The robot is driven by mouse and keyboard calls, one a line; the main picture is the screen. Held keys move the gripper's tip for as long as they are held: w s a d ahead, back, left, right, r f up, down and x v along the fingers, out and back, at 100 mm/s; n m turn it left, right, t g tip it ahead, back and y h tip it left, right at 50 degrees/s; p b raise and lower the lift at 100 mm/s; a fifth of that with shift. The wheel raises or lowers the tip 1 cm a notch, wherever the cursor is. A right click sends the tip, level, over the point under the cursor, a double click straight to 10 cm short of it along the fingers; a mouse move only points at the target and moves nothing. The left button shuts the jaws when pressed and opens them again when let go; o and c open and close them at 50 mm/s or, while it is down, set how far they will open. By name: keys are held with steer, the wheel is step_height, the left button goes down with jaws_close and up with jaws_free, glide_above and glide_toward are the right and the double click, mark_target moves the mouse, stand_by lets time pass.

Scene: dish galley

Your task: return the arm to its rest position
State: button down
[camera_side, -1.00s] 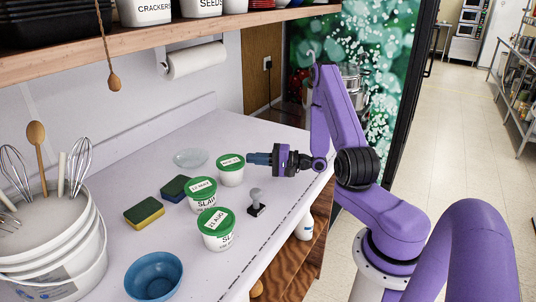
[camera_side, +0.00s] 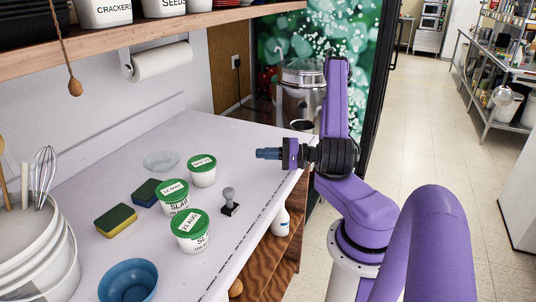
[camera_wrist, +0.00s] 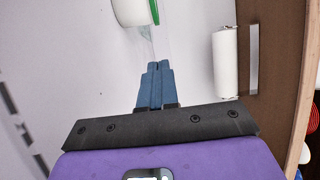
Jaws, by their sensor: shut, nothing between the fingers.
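My gripper (camera_side: 260,153) is shut and empty. It is held level above the right part of the white counter (camera_side: 240,136), pointing left in the side view. Its blue fingers (camera_wrist: 157,75) are closed together in the wrist view. It is apart from the green-lidded tub (camera_side: 202,172) that stands nearest to it, to its lower left. My purple arm is folded back near its base at the right.
Two more green-lidded tubs (camera_side: 174,198) (camera_side: 190,232), a stamp (camera_side: 230,202), two sponges (camera_side: 117,221) (camera_side: 147,193), a clear dish (camera_side: 161,162) and a blue bowl (camera_side: 128,281) stand on the counter. A paper towel roll (camera_side: 161,62) hangs under the shelf (camera_side: 135,36).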

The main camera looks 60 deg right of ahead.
steer(key=shift+s+d, duration=0.2)
steer(key=shift+s, duration=0.3)
steer(key=a+n+g+y, duration=0.1)
steer(key=a+y, duration=0.1)
steer(key=w+a+r+n+g+y, duration=0.1)
steer(key=a+n+g, duration=0.1)
steer(key=a, duration=0.1)
steer(key=a+r+n+g+y, duration=0.1)
steer(key=a+g+y, duration=0.1)
steer(key=a, duration=0.1)
steer(key=shift+w+r+y, duration=0.15)
steer(key=shift+w+y, duration=0.15)
steer(key=shift+w, duration=0.1)
steer(key=s+a+r+n+g+y, duration=0.25)
steer(key=a+n+g, duration=0.35)
steer(key=a+g, duration=0.4)
steer(key=s+a+r+n+h, duration=0.2)
steer(key=s+a+n+h, duration=0.4)
steer(key=s+n+h, duration=0.1)
steer(key=s+a+r+n+g+h, duration=0.1)
steer(key=s+a+r+n+h, duration=0.2)
steer(key=s+a+n+h, duration=0.3)
steer(key=s+n+h, duration=0.1)
steer(key=s+n, duration=0.2)
steer(key=s, duration=0.1)
steer(key=shift+s+h, duration=0.15)
steer(key=shift+h, duration=0.2)
